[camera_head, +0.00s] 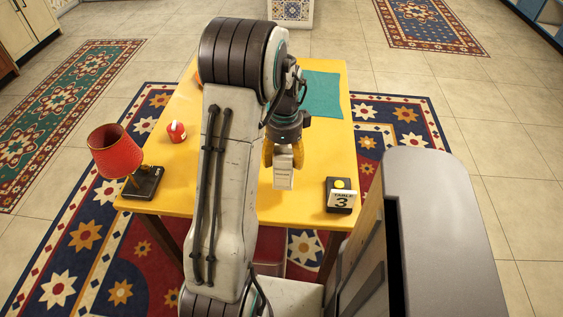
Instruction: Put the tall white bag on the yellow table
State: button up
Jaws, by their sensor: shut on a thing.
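The yellow table (232,188) stands in the middle of the camera_head view. My gripper (283,156) points down over the table's near right part, with its yellow fingers shut on the tall white bag (284,176). The bag is small, pale and upright, and its lower part shows below the fingers. Its top is hidden between the fingers. I cannot tell whether its base touches the tabletop. My arm hides the middle of the table.
A red lamp (115,150) stands at the table's left edge, with a small red object (176,132) near it. A teal cloth (321,94) lies at the far right. Bare tabletop surrounds the bag.

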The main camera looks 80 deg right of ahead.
jog(key=shift+f, duration=2.35)
jog(key=shift+f, duration=0.1)
jog(key=o, duration=1.3)
notch_tip(320, 180, up, 12)
jog(key=shift+p, duration=0.3)
